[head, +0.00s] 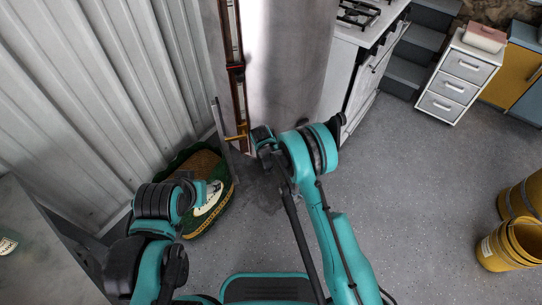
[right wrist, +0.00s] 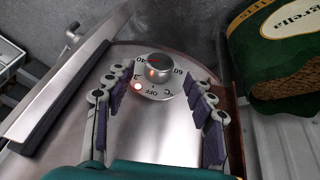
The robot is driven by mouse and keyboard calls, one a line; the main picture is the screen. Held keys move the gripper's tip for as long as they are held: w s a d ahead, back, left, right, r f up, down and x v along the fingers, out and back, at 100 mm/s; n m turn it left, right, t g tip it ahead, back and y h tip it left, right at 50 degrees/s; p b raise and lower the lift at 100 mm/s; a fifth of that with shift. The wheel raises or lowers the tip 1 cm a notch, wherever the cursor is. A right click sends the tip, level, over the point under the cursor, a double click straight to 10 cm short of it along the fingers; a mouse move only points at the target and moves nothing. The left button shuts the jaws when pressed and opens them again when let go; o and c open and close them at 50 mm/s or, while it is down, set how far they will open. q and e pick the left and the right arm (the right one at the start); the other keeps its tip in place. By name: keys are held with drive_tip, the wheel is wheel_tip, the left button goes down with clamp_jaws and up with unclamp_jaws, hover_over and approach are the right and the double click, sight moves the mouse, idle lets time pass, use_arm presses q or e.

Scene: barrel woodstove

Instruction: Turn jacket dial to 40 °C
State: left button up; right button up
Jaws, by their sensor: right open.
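The jacket dial (right wrist: 160,68) shows in the right wrist view as a round metal knob on a pale plate marked OFF, 40, 60 and °C. A small red mark sits on the knob's upper left side, towards the 40; its exact setting is hard to read. My right gripper (right wrist: 160,86) is open, one finger on each side of the dial plate, apart from the knob. In the head view my right wrist hides the dial. My left gripper (head: 202,190) is low at the left, its fingers unclear.
A tall metal cylinder (head: 285,70) stands behind my right wrist. A green bag (head: 210,205) lies on the floor by the corrugated wall (head: 100,90). A white stove (head: 360,60) and drawer unit (head: 458,75) stand behind. Yellow buckets (head: 510,245) stand right; the floor between is clear.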

drive_tip(key=b+x, duration=0.1)
drive_tip(key=x, duration=0.3)
drive_tip(key=c, duration=1.2)
drive_tip(key=shift+o, duration=0.2)
drive_tip(key=shift+y, duration=0.3)
drive_tip(key=y, duration=0.2)
drive_tip(key=d+m+y, duration=0.1)
drive_tip(key=shift+y, duration=0.4)
drive_tip(key=y, duration=0.2)
drive_tip(key=m+y, duration=0.1)
drive_tip(key=y, duration=0.1)
drive_tip(key=shift+d+f+y, duration=0.15)
drive_tip(key=shift+y, duration=0.25)
